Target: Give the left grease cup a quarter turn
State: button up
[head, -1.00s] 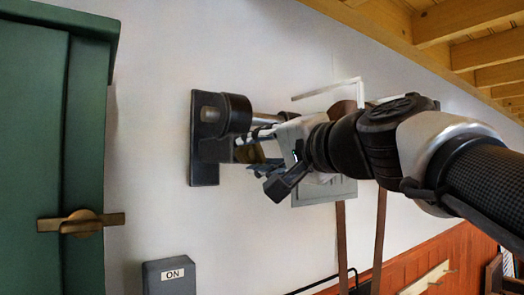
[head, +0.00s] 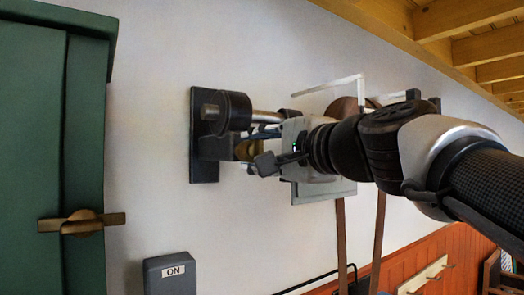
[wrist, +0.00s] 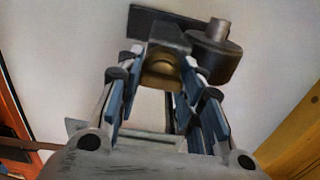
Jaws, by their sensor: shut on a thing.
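The left grease cup is a small brass cup (head: 242,149) beside the dark bearing block (head: 207,148) on the wall. In the wrist view the brass cup (wrist: 162,76) sits between the fingers, against the dark block. My gripper (wrist: 161,64) is shut on the cup, with a blue-grey finger on either side of it. In the head view my gripper (head: 252,148) reaches in from the right, and its body hides part of the shaft and fingers. The cup's exact turn angle is hard to read.
A dark round collar (head: 234,111) and metal shaft (head: 268,117) lie just above the cup. A pale grey panel (head: 325,190) and brown belts (head: 341,240) are behind my wrist. A green cabinet (head: 35,150) stands left, a grey ON box (head: 170,275) below.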

jog(key=o, duration=1)
jog(key=v, duration=1.2)
